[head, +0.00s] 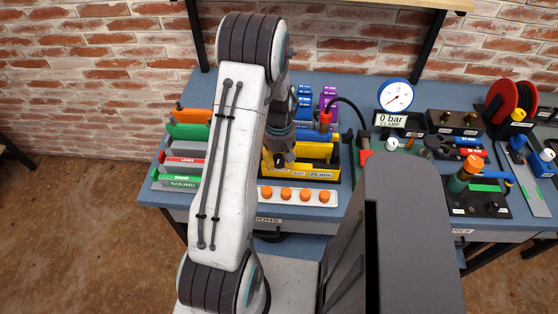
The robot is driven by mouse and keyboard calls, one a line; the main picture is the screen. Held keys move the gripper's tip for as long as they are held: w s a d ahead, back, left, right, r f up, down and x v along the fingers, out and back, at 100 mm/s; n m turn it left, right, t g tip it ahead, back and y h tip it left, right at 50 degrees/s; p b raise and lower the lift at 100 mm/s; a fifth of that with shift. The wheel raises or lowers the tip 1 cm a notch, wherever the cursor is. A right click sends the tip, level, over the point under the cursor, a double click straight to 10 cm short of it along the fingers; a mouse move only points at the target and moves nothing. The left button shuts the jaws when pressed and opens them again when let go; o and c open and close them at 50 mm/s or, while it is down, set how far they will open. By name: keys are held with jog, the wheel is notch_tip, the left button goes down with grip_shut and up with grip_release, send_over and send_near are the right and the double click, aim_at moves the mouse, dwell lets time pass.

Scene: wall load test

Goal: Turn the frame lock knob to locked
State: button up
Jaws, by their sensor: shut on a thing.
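A yellow frame (318,173) with a small label on its front stands on the blue bench, beyond my arm. A small dark knob (279,160) with a light mark shows at the frame's left end, partly hidden by my gripper and arm. My gripper (282,151) points down at the knob and is shut on it. The fingertips are small and mostly hidden, and the knob's exact turn position cannot be read.
Coloured labelled blocks (183,162) stand left of my arm. A white strip with orange buttons (306,196) lies in front of the frame. To the right are a round gauge (395,95), a "0 bar clamp" sign (391,120) and a red hose reel (513,100).

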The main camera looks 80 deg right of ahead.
jog(key=m+b, duration=0.2)
jog(key=m, duration=0.1)
jog(key=shift+f+m, duration=0.3)
jog(key=m+b, duration=0.2)
jog(key=m, duration=0.2)
jog(key=shift+b, duration=0.35)
jog(key=m+b, duration=0.1)
jog(key=m, duration=0.3)
jog(key=shift+a+m+b, duration=0.1)
jog(key=shift+m+b, duration=0.25)
jog(key=shift+m, duration=0.05)
jog(key=shift+r+m+b, duration=0.1)
jog(key=shift+m+b, duration=0.45)
jog(key=shift+m, duration=1.45)
jog(key=o, duration=1.2)
jog(key=shift+r, duration=0.1)
